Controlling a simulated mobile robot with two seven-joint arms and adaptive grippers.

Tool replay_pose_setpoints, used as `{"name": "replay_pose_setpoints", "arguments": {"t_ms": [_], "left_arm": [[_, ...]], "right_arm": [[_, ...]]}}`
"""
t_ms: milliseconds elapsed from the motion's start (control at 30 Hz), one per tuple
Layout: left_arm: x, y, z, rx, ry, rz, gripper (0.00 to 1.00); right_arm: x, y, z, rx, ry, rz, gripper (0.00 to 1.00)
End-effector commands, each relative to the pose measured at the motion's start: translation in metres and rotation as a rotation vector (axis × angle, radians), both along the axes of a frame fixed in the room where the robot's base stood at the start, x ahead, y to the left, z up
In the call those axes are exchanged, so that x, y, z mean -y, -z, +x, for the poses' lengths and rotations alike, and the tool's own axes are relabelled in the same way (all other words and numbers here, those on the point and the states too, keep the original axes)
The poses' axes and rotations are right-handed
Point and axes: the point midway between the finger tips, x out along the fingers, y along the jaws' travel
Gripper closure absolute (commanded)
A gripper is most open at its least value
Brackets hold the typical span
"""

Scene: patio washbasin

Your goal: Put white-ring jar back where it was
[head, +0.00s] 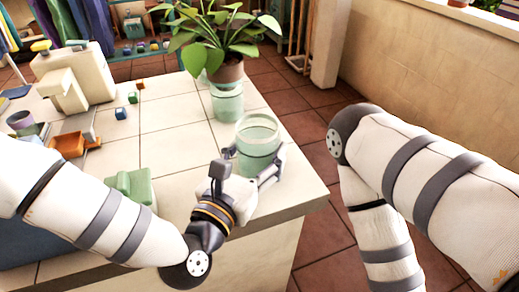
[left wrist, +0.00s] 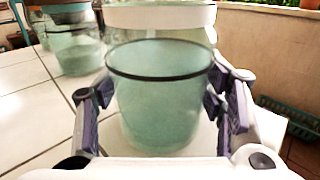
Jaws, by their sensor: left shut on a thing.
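The white-ring jar (head: 258,137) is clear glass with teal contents, near the right edge of the tiled counter. In the left wrist view its pale ring (left wrist: 160,16) is at the top and a dark line circles the top of the teal part. My left gripper (head: 264,172) is shut on this jar (left wrist: 158,100), with a finger on each side in the wrist view. The jar looks upright; I cannot tell whether its base touches the counter. My right gripper is out of view; only my right arm shows.
A green block (head: 131,186), an orange tray (head: 69,145) and a beige machine (head: 75,80) are on the left of the counter (head: 175,130). Its middle tiles are clear.

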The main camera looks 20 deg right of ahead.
Motion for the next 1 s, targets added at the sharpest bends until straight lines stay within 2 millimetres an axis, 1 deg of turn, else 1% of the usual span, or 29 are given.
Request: {"name": "replay_pose_setpoints", "arguments": {"t_ms": [133,233,267,300,333,367,633,733,867,1000], "left_arm": [[0.0,-0.002,-0.002,-0.001,0.003,0.005,0.85],[0.0,0.001,-0.001,-0.004,0.003,0.003,0.85],[0.0,0.002,-0.002,-0.004,0.003,0.006,0.35],[0.0,0.001,-0.002,-0.003,0.003,0.006,0.26],[0.0,0.001,-0.002,-0.003,0.003,0.006,0.19],[0.0,0.001,-0.002,-0.003,0.003,0.006,0.17],[0.0,0.0,-0.002,-0.002,0.003,0.006,0.17],[0.0,-0.006,-0.002,0.004,0.004,0.006,0.17],[-0.014,-0.002,-0.016,-0.004,0.003,0.006,0.17],[-0.035,-0.001,-0.038,-0.006,0.002,0.005,0.17]], "right_arm": [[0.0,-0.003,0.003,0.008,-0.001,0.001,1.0],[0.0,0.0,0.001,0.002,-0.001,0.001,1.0],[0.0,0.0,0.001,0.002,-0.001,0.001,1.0],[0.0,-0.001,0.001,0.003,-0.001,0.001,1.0],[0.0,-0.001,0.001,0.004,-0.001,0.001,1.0],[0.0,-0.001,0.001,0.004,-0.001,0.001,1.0],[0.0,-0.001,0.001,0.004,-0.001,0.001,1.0],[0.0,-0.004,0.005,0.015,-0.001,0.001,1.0],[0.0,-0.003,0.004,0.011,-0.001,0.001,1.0],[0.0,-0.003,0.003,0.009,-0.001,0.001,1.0]]}}
